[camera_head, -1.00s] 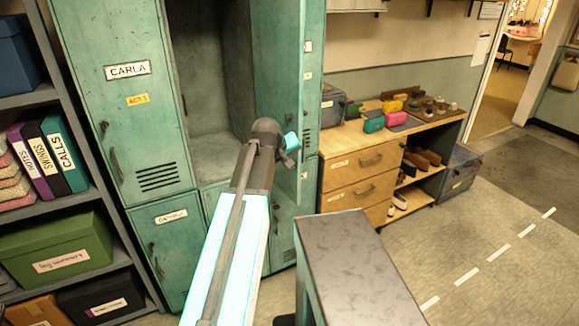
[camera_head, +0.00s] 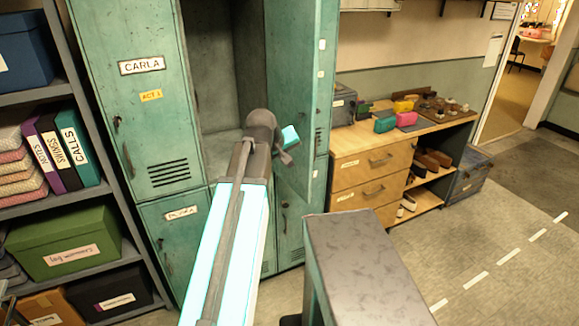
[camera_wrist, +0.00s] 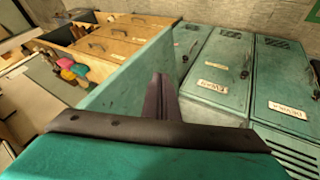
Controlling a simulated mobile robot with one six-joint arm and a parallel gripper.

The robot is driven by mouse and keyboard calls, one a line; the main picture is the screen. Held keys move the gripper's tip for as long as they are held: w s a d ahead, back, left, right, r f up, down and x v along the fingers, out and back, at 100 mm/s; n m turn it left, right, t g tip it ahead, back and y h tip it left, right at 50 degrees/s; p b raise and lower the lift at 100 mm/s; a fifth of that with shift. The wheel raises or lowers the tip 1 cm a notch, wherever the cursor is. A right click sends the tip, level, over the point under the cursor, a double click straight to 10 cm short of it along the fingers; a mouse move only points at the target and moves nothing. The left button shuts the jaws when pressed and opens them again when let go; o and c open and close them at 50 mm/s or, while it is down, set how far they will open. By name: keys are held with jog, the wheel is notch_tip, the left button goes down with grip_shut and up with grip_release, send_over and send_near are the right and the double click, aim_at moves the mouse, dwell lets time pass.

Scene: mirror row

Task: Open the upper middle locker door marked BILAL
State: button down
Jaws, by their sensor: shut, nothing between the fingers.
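The upper middle locker (camera_head: 222,65) stands wide open, and its grey interior shows in the head view. Its teal door (camera_head: 292,70) is swung out to the right, inner face towards me. The BILAL label is hidden. My gripper (camera_head: 286,156) is shut and empty, in front of the lower part of the open door. In the wrist view my shut fingers (camera_wrist: 160,97) point along the inner side of the door panel (camera_wrist: 125,88). I cannot tell whether they touch it.
The CARLA door (camera_head: 135,90) is closed at the left. Lower locker doors (camera_wrist: 222,75) are closed. A shelf rack (camera_head: 50,96) stands far left. A wooden drawer unit (camera_head: 372,160) with shoes and bags stands right. A grey-topped block (camera_head: 365,250) fills the front. Floor (camera_head: 510,240) is clear at right.

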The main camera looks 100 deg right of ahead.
jog(key=shift+b+v, duration=0.65)
jog(key=shift+v, duration=2.25)
jog(key=shift+s+a+f, duration=0.1)
jog(key=shift+s+a, duration=0.05)
jog(key=shift+s, duration=0.05)
